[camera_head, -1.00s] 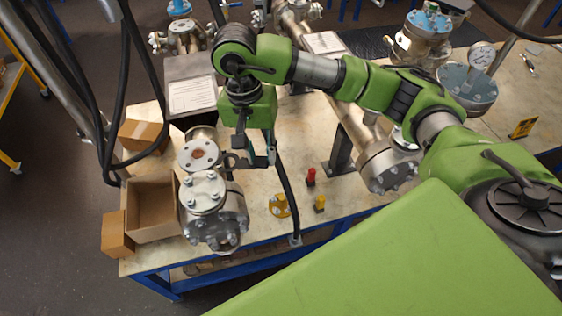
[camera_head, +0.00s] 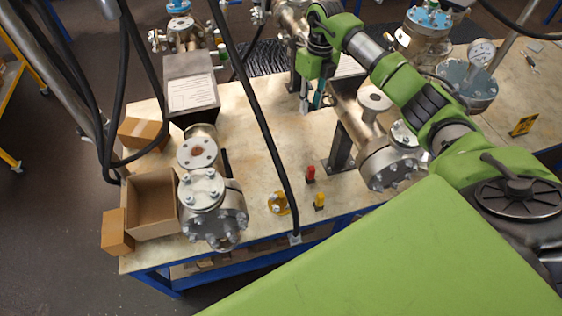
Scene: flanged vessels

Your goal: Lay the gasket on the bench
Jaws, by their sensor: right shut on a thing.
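My right gripper (camera_head: 311,101) points down over the back middle of the bench (camera_head: 262,135), left of the horizontal flanged pipe. It is shut on a thin teal piece (camera_head: 319,94). This looks like the gasket, seen nearly edge-on and partly hidden by the fingers. I cannot tell how far above the bench top it is. My left gripper is not in view.
A flanged vessel (camera_head: 211,208) stands at the front left, beside an open cardboard box (camera_head: 152,204). A red piece (camera_head: 311,174), a yellow piece (camera_head: 320,201) and a yellow flanged part (camera_head: 278,203) sit near the front edge. The bench middle is clear.

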